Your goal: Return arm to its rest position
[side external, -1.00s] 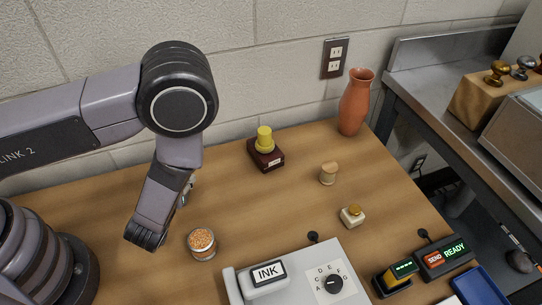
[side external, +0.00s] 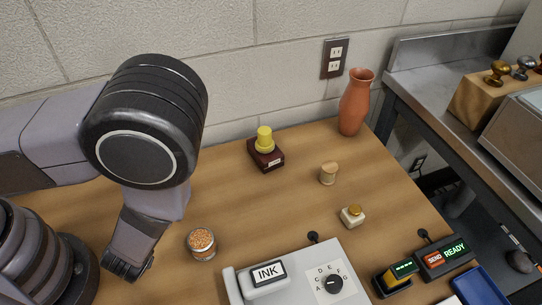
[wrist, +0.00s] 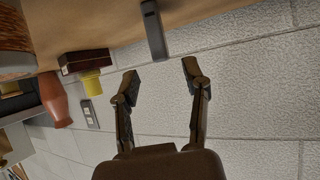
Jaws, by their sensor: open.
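My gripper shows in the wrist view (wrist: 160,85) with its two fingers spread apart and nothing between them. Behind the fingers is the block wall. In the side external view my arm reaches in from the left, and my wrist end (side external: 128,262) hangs over the left part of the wooden table (side external: 215,180). It is left of a glass jar of orange grains (side external: 201,244), apart from it. The fingertips are hard to make out there.
A yellow-knobbed dark stamp (side external: 265,152), a terracotta vase (side external: 355,103), a wooden cork (side external: 328,173) and a small bottle (side external: 352,216) stand on the table.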

